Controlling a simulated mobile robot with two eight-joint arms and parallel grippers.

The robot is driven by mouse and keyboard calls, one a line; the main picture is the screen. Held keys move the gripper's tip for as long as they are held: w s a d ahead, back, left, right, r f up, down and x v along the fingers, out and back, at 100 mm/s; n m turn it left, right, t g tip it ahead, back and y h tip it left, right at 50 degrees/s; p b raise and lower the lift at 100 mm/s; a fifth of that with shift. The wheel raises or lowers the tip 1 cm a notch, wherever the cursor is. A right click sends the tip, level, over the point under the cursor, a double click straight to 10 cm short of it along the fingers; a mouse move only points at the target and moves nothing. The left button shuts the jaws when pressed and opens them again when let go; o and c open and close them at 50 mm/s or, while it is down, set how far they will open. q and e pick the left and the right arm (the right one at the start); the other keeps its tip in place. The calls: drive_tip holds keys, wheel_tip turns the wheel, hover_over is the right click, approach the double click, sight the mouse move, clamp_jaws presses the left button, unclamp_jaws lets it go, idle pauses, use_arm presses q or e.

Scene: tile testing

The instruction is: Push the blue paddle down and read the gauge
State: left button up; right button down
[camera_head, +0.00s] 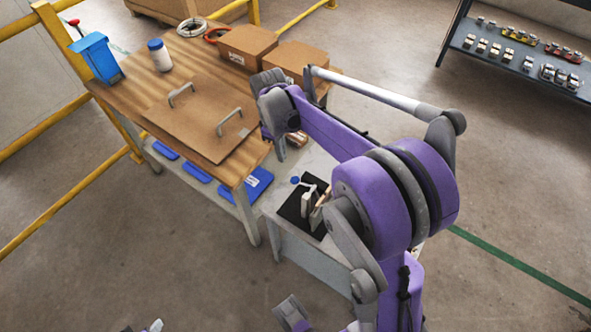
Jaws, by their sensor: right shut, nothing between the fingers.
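The blue paddle (295,180) is a small blue disc at the end of a pale lever. The lever belongs to a small device with pale upright plates (308,198) on a black base (290,210). The base sits on a low grey table. My right gripper (280,152) is shut and empty, pointing down. In the picture it is just above and left of the paddle; I see no contact. My right arm covers the right side of the device. I cannot make out a gauge face or reading. My left gripper does not show clearly.
A wooden table (135,100) beside the device holds a brown panel with two handles (205,115), cardboard boxes (248,45), a white jar (160,55) and a blue bin (97,58). Yellow rails stand left. A dark shelf (470,45) is at far right. Open floor lies around.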

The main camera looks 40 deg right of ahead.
drive_tip(key=r, duration=0.5)
drive_tip(key=shift+w+a+p, duration=0.1)
drive_tip(key=shift+w+p, duration=0.15)
drive_tip(key=shift+p, duration=0.05)
drive_tip(key=s+a+r+m+t+p, duration=0.2)
drive_tip(key=s+a+r+t+p, duration=0.1)
drive_tip(key=s+a, duration=0.3)
drive_tip(key=s+a+r+m+t+p, duration=0.2)
drive_tip(key=s+a+p, duration=0.4)
drive_tip(key=s, duration=0.5)
drive_tip(key=shift+a+r+t, duration=0.5)
drive_tip(key=shift+a+t, duration=0.2)
drive_tip(key=shift+t, duration=0.1)
